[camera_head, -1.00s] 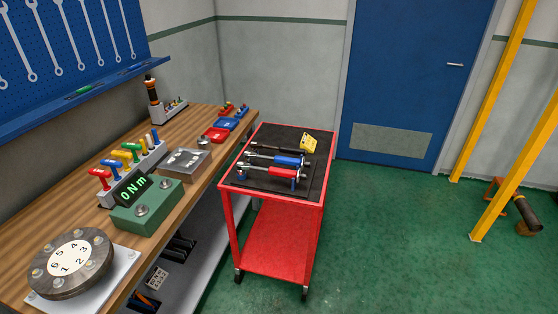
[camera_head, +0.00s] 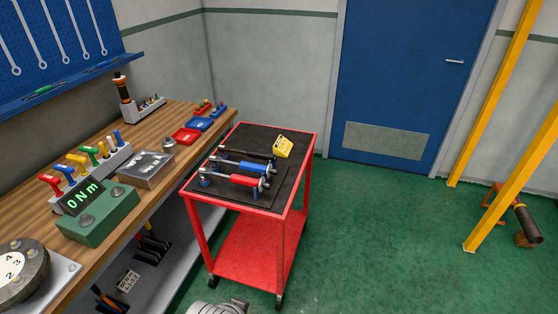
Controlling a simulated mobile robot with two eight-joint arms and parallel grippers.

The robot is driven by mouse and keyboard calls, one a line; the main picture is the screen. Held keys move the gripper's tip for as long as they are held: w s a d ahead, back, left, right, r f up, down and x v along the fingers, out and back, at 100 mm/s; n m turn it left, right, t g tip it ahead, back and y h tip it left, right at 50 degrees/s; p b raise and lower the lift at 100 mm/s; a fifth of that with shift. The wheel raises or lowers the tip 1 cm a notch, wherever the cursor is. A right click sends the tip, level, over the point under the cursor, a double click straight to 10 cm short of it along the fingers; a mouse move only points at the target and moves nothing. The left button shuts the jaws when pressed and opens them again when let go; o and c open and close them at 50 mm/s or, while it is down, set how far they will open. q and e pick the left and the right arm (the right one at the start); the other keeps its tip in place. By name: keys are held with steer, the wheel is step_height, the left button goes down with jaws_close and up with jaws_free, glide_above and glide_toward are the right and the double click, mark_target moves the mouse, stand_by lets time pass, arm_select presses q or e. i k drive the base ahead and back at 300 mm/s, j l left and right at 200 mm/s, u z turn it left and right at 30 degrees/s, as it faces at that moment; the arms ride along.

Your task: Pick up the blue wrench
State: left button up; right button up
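The blue wrench (camera_head: 250,168) lies on the black mat (camera_head: 262,138) on top of a red cart (camera_head: 310,160). Its handle is blue and its shaft is metallic. It lies between a black wrench (camera_head: 240,153) behind it and a red wrench (camera_head: 244,180) in front, all roughly parallel. Neither of my grippers can be made out. A grey rounded part of mine shows at the bottom edge in front of the cart, with no fingers visible.
A wooden workbench (camera_head: 180,147) with a green torque display (camera_head: 95,220) runs along the cart's left. A yellow post (camera_head: 500,190) stands at right. Green floor (camera_head: 380,230) is clear right of the cart.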

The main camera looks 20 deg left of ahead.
mark_target(214, 159)
steer(key=i+l+z, duration=0.7)
steer(key=i, duration=0.35)
steer(key=i+u, duration=0.75)
steer(key=i+l+u, duration=0.2)
steer(key=i+u, duration=0.4)
steer(key=u, duration=0.2)
steer(key=i+u, duration=0.15)
steer(key=u, duration=0.2)
steer(key=i+l+u, duration=0.1)
steer(key=u, duration=0.3)
steer(key=i+l+u, duration=0.2)
steer(key=u, duration=0.2)
steer(key=i+l+u, duration=0.1)
steer(key=i+u, duration=0.15)
steer(key=u, duration=0.15)
steer(key=i+l+u, duration=0.2)
steer(key=u, duration=0.15)
steer(key=i+l+u, duration=0.2)
steer(key=u, duration=0.2)
